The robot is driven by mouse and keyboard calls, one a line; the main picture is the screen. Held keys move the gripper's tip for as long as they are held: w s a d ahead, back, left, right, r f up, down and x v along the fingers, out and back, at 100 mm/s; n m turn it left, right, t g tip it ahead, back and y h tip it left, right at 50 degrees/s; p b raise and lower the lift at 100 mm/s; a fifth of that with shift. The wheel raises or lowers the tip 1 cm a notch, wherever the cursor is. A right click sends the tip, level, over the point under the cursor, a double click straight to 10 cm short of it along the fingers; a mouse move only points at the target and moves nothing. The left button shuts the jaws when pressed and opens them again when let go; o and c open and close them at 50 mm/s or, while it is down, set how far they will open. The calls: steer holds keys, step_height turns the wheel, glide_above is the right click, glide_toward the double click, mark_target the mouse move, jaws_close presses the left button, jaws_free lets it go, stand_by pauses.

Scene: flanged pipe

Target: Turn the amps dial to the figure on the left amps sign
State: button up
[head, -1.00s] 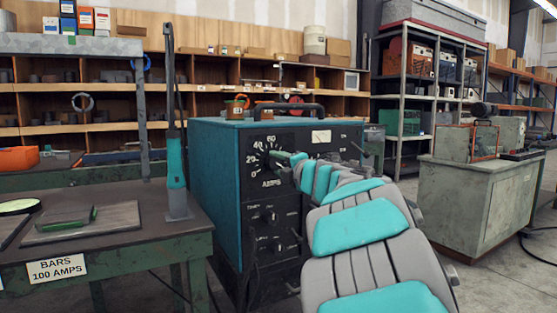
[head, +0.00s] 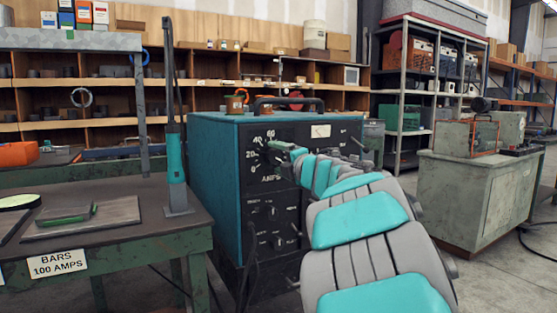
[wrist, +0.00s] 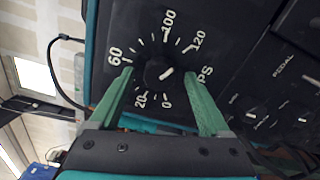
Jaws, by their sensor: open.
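The amps dial (wrist: 154,69) is a black round knob with a white mark, on a black panel with white figures. The wrist view shows 0, 20, 60, 100 and 120 around it. The white mark lies toward the right, on the AMPS lettering side; its exact reading is unclear. My gripper (wrist: 159,78) is open, its green fingers on either side of the knob; I cannot tell whether they touch it. In the head view my gripper (head: 280,150) partly covers the dial (head: 262,152). A sign (head: 58,263) on the left bench reads "BARS 100 AMPS".
The dial sits on a teal welding machine (head: 218,175) with more knobs below. The green bench (head: 130,250) stands left of it, and a grey cabinet (head: 470,200) stands right. A sliver of another white plate (head: 1,280) is cut off at the left edge.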

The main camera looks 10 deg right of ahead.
steer(key=shift+s, duration=0.1)
steer(key=shift+s+d+f, duration=0.1)
steer(key=shift+s+d, duration=0.2)
steer(key=shift+s, duration=0.25)
steer(key=v, duration=0.6)
steer(key=shift+s+b, duration=0.25)
steer(key=shift+b, duration=0.15)
